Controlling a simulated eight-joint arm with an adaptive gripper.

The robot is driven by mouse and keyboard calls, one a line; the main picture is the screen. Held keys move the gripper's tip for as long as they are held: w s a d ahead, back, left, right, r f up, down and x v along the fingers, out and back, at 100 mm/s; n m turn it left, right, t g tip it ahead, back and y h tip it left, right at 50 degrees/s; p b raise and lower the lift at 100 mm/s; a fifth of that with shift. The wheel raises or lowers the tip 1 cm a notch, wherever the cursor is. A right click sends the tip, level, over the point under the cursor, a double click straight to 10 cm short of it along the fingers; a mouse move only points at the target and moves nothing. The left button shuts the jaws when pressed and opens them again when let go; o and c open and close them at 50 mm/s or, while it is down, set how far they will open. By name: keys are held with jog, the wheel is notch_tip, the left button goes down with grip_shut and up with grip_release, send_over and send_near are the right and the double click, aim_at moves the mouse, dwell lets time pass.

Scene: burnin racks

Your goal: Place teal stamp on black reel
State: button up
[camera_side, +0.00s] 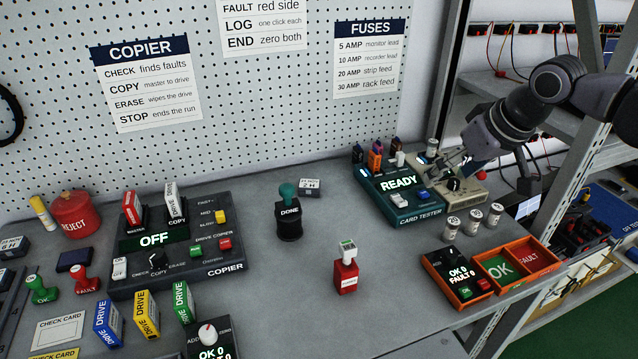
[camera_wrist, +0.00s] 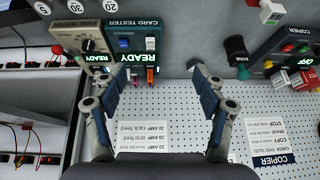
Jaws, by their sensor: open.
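I cannot tell how much of the stamp's lower part is hidden in the reel. In the wrist view the teal stamp (camera_wrist: 243,73) and black reel (camera_wrist: 235,47) show to the right of my fingers. My gripper (camera_wrist: 155,72) is open and empty, its fingers spread wide.
The card tester (camera_side: 418,212) reads READY, with several small cards at its back. The copier (camera_side: 170,270) stands left of the reel. A red block (camera_side: 346,278) with a white-and-green top stands in front. Orange trays (camera_side: 535,262) lie at the right. The bench between reel and tester is mostly clear.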

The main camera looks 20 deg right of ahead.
jog(key=s+d+f+t, duration=0.1)
jog(key=s+d+f, duration=0.7)
jog(key=s, duration=0.4)
jog(key=shift+d+f, duration=0.2)
jog(key=shift+d, duration=0.05)
dwell(0.6)
